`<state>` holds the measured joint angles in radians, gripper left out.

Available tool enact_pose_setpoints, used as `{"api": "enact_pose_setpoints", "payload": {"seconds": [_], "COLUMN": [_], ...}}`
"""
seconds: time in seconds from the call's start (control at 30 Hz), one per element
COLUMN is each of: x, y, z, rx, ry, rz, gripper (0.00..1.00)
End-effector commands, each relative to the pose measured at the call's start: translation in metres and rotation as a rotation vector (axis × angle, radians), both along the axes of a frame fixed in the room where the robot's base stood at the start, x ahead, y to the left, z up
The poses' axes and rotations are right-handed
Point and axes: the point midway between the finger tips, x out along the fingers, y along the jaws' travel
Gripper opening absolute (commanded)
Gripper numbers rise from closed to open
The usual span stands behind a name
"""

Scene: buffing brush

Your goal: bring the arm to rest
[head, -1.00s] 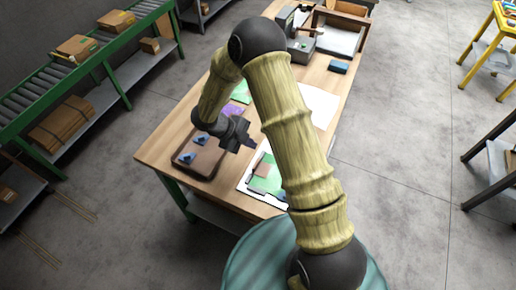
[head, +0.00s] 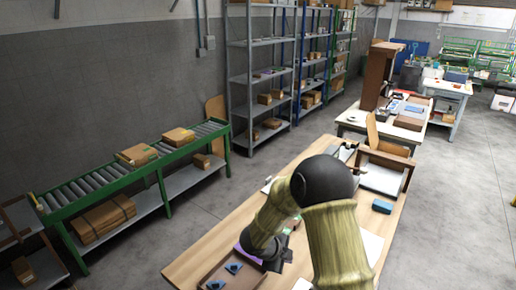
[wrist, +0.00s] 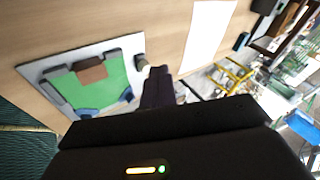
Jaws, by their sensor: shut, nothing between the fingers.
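My arm reaches over the wooden workbench (head: 190,262) in the head view, with its dark elbow joint high and the forearm sloping down to the left. My gripper is mostly hidden behind the forearm there. In the wrist view my gripper (wrist: 157,72) shows as dark fingers close together, shut and empty, above the bench. Left of it lies a white board with a green area (wrist: 118,82), edged by grey and blue pieces and a brown block (wrist: 91,70). I cannot tell how high the fingers are above the bench.
A brown tray (head: 213,275) with blue pieces is at the bench's near end. A small blue box (head: 382,206) and an open wooden box (head: 385,172) stand farther along. A green roller conveyor (head: 100,178) is at left. Grey floor lies open between.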

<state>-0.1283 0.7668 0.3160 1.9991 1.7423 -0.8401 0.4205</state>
Motion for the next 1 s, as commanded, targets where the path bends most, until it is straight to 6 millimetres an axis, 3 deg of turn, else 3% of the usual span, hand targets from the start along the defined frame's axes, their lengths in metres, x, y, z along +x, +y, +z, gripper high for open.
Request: {"api": "enact_pose_setpoints", "payload": {"seconds": [0.03, 0.2, 0.43, 0.67, 1.0], "x": [0.009, 0.023, 0.003, -0.056, -0.176], "y": [-0.002, 0.001, 0.006, -0.001, -0.048], "z": [0.015, 0.054, 0.095, 0.117, 0.126], "rx": [0.006, 0.0, -0.049, -0.125, -0.227], "ry": [-0.028, -0.066, -0.024, 0.128, 0.502], "rz": [0.095, 0.435, 0.888, 1.31, 1.799], "gripper": [0.0, 0.0, 0.0, 0.0, 0.0]}}
